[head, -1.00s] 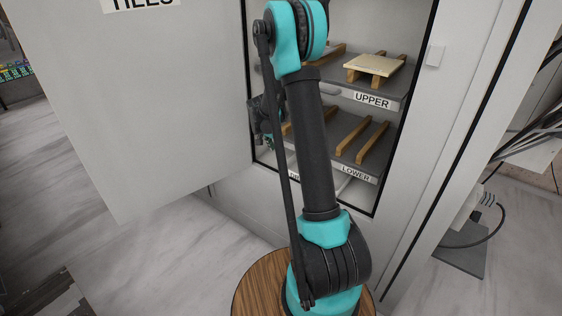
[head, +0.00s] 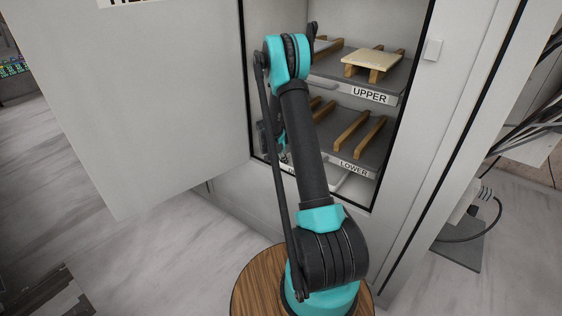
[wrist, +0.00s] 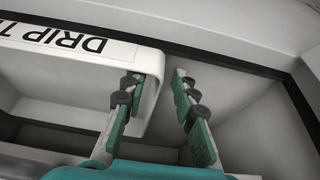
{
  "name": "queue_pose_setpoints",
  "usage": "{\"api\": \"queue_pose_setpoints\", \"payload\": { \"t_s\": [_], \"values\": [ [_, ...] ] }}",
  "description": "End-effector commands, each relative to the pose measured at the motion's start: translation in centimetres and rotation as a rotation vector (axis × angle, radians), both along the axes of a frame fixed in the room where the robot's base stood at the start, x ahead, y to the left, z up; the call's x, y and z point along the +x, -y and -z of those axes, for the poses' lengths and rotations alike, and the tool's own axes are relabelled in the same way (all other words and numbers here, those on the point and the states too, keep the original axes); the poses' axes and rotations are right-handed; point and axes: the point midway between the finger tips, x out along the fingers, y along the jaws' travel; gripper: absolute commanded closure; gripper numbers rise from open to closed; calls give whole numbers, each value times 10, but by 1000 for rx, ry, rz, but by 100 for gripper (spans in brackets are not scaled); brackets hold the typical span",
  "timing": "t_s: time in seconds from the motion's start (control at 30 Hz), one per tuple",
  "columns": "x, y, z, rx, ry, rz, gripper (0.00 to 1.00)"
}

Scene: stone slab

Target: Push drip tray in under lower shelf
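The white drip tray (wrist: 55,58) fills the left of the wrist view, its "DRIP T…" label upside down there. In the head view, part of the tray (head: 352,184) shows below the lower shelf (head: 345,150); the rest is hidden by my arm and the shelf. My gripper (wrist: 157,78) is open. Its green-padded fingers stand either side of the tray's rounded end, the left one overlapping that end in the picture. I cannot tell whether either finger touches it. In the head view my gripper is mostly hidden behind my arm at the opening's left edge.
The cabinet's open door (head: 150,110) stands to the left. The upper shelf (head: 392,87) carries wooden rails and a pale tile (head: 375,60). The lower shelf has bare wooden rails (head: 361,137). The opening's dark frame (head: 407,115) bounds the right side.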

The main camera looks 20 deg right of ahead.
Motion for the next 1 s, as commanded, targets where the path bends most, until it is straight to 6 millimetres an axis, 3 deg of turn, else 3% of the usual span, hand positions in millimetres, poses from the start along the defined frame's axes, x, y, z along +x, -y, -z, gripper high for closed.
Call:
{"api": "queue_pose_setpoints", "payload": {
  "t_s": [0.27, 0.5, 1.0],
  "values": [
    [0, 0, 1, 0, 0, 0, 72],
    [0, 0, 1, 0, 0, 0, 100],
    [2, 3, 1, 0, 0, 0, 100]
  ]
}}
